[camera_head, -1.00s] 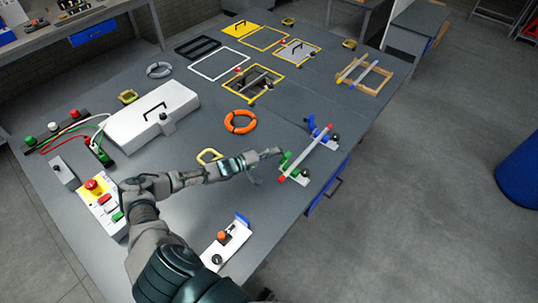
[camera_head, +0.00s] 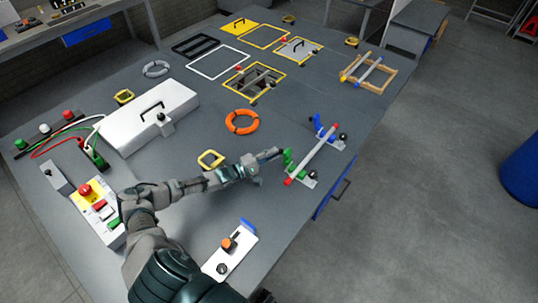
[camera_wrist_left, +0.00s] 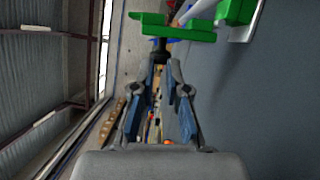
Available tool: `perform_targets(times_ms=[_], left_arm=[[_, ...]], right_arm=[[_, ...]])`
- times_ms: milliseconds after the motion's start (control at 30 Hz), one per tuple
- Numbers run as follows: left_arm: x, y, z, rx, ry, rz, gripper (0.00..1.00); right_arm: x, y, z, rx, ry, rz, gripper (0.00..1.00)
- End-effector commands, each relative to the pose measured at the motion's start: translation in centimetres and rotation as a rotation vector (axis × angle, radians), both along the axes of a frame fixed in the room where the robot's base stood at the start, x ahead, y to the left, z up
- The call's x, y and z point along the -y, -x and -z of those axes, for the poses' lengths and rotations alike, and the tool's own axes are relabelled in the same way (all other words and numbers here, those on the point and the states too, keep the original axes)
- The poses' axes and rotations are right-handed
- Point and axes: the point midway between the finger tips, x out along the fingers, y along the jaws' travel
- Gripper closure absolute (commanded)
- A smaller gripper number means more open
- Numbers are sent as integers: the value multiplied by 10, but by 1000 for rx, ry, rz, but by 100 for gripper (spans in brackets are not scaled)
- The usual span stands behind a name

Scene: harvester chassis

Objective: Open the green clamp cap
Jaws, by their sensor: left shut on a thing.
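In the left wrist view the green cap (camera_wrist_left: 175,28) has a short black knob (camera_wrist_left: 160,54) pointing at my gripper. My left gripper (camera_head: 279,153) reaches it from the left. In the wrist view its fingertips (camera_wrist_left: 160,66) are closed around the knob. The cap appears swung away from the other green clamp part (camera_wrist_left: 236,10), with the bar between them. My right gripper is not in view.
A blue clamp (camera_head: 320,128) holds the bar's far end. A white plate with an orange knob (camera_head: 229,245) lies in front. The table's right edge is close to the clamps.

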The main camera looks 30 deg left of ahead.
Motion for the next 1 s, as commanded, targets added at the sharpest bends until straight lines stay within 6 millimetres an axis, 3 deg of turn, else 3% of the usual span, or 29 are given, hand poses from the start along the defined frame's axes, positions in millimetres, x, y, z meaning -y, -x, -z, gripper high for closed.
perform_targets(times_ms=[267,300,400,767,1000], left_arm=[[1,-4,-5,6,7,-4,100],[1,-4,-4,6,7,-3,84],[1,-3,-4,6,5,-3,66],[-4,5,-2,7,5,0,66],[-23,40,5,-1,2,0,66]], right_arm=[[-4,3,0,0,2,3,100],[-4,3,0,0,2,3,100],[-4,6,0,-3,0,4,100],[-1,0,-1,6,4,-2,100],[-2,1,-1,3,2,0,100]])
